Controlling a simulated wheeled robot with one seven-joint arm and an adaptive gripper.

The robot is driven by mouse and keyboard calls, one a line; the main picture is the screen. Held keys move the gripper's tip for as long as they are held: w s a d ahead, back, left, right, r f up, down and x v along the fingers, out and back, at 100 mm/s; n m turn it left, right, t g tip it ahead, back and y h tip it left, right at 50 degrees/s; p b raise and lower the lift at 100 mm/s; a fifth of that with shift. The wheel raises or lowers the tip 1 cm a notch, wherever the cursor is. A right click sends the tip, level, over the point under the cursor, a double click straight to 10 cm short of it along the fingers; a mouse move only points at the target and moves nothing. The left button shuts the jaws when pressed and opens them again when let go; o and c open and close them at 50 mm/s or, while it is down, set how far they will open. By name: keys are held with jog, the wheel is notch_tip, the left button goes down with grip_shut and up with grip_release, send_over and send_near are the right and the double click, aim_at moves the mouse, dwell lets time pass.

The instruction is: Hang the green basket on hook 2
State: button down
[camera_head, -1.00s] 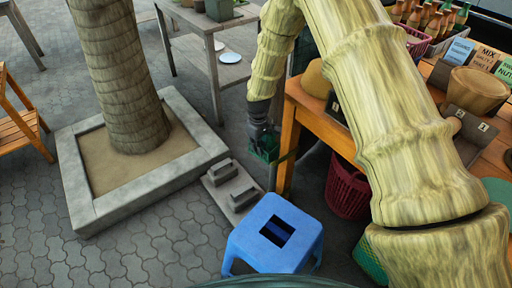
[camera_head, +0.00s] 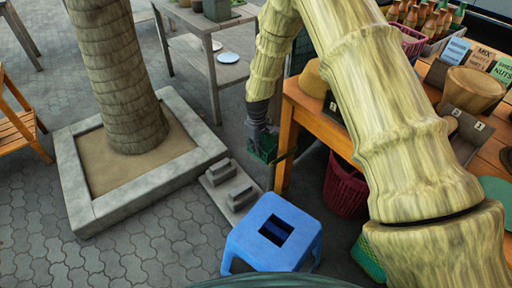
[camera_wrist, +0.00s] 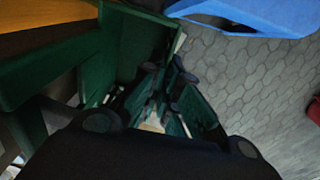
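A green mesh basket (camera_head: 368,260) shows in the head view at the lower right, low down and mostly hidden behind my arm. My gripper (camera_head: 266,150) is far to its left, low beside the wooden table's left leg, with dark green surfaces at its end. In the wrist view, my gripper (camera_wrist: 168,85) has dark fingers with green panels that come close together at the far end. Whether they are open or shut on something is unclear. Small dark plates with number labels (camera_head: 480,126) stand on the wooden table at the right. No hook shows clearly.
A blue stool (camera_head: 255,250) stands in front of my gripper and also shows in the wrist view (camera_wrist: 265,15). A concrete planter (camera_head: 88,205) with a trunk and a grey block (camera_head: 232,190) lie to the left.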

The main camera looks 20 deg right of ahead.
jog(key=shift+w+d, duration=0.15)
jog(key=shift+d, duration=0.25)
jog(key=c, duration=1.6)
grip_release()
jog(key=shift+o, duration=0.2)
